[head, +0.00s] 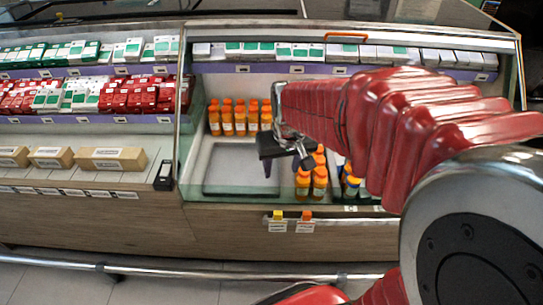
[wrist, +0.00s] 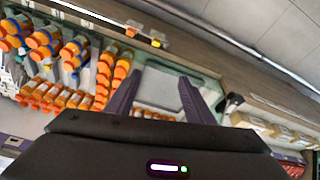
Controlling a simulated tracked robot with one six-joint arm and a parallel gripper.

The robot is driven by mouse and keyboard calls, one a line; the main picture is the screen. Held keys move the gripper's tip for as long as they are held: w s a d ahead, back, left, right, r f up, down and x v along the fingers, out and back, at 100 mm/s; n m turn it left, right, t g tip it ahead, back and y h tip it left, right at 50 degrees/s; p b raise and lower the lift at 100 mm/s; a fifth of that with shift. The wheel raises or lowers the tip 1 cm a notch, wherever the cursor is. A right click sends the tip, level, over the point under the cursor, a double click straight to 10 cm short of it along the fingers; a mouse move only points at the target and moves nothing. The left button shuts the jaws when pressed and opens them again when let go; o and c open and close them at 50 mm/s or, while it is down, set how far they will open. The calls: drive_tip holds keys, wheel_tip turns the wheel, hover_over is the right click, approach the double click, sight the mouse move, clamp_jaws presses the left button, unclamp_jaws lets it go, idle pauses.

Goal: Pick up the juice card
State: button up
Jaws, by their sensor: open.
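Two small cards hang on the front of the counter below the display case: one with a yellow clip (head: 277,220) and one with an orange clip (head: 305,220). I cannot tell which is the juice card. Their clips show small at the top of the wrist view, orange (wrist: 131,31) and yellow (wrist: 156,43). My gripper (head: 302,156) is above the display case, up and back from the cards. In the wrist view its two dark fingers (wrist: 160,77) are spread apart with nothing between them, over the grey tray.
Orange juice bottles (head: 240,118) stand in the case, with more bottles (head: 311,183) by its front glass. An empty grey tray (head: 212,190) lies left of them. Cardboard boxes (head: 112,158) are at left. A metal rail (head: 200,271) runs low along the counter.

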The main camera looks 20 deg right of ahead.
drive_tip(key=w+d+f+m+g, duration=0.2)
drive_tip(key=w+d+f, duration=0.2)
drive_tip(key=d+f, duration=0.55)
drive_tip(key=m+g, duration=0.1)
hover_over(307, 213)
wheel_tip(307, 213, down, 14)
drive_tip(key=r, duration=0.1)
drive_tip(key=shift+w+f+y, duration=0.15)
drive_tip(key=shift+f+y, duration=0.1)
drive_tip(key=shift+y, duration=0.05)
drive_tip(key=shift+f, duration=4.3)
drive_tip(key=shift+f, duration=2.6)
drive_tip(key=shift+c, duration=0.5)
drive_tip(key=c, duration=1)
